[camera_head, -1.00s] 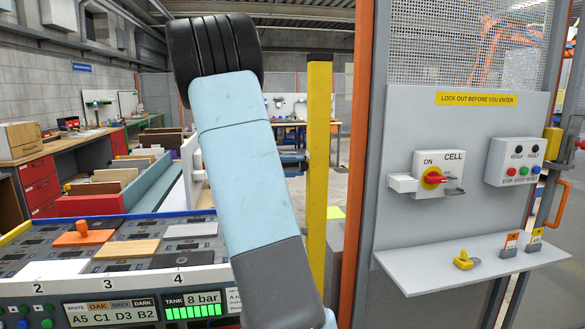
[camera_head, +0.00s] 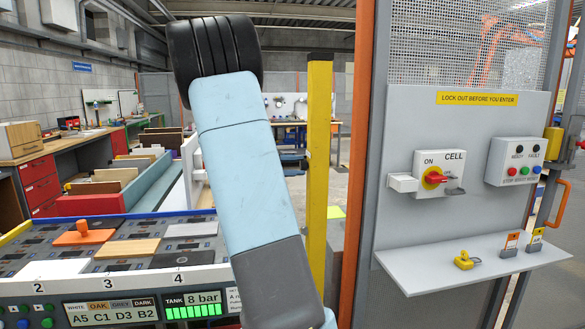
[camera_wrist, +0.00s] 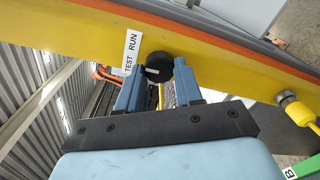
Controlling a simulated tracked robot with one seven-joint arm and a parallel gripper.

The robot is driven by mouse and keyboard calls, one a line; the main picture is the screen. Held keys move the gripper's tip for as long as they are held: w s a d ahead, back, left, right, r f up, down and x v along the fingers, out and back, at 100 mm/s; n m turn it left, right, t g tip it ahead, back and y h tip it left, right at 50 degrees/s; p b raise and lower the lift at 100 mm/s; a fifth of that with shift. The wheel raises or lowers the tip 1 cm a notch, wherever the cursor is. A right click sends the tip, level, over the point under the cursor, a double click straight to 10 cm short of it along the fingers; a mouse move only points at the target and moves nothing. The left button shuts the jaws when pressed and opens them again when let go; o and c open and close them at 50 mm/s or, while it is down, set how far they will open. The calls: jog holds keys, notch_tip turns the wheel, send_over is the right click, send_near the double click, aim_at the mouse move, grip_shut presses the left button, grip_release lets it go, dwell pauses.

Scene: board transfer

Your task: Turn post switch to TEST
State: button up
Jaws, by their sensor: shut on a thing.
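The post switch (camera_wrist: 158,62) is a round black knob on the yellow post (camera_wrist: 80,30) in the wrist view. A white label (camera_wrist: 131,52) beside it reads TEST at its lower end and RUN at its upper end. A short white mark shows on the knob's lower left, on the side near TEST; its exact pointing is hard to tell. My gripper (camera_wrist: 160,74) has its blue fingers on either side of the knob, shut on it. In the head view the yellow post (camera_head: 319,180) stands right of my arm, which hides most of the gripper; the knob is not visible there.
A yellow knob-like fitting (camera_wrist: 298,112) sits at right in the wrist view. In the head view, a grey panel with a red-handled CELL switch (camera_head: 436,177) and a shelf (camera_head: 470,262) is at right. A board table (camera_head: 110,262) is at left.

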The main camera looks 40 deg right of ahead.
jog(key=o, duration=1)
jog(key=shift+o, duration=0.2)
jog(key=v, duration=1.3)
jog(key=shift+w+a, duration=0.2)
jog(key=shift+a, duration=0.15)
jog(key=s+a+f+t+y, duration=0.1)
jog(key=s+a+t+y, duration=0.25)
jog(key=s, duration=0.25)
jog(key=s+a+f+t+y, duration=0.1)
jog(key=s+a+t+y, duration=0.1)
jog(key=s+y, duration=0.3)
jog(key=s+a+t+y, duration=0.6)
jog(key=s+a+t, duration=0.3)
jog(key=s+a, duration=0.6)
jog(key=a, duration=0.3)
jog(key=shift+f+n, duration=0.4)
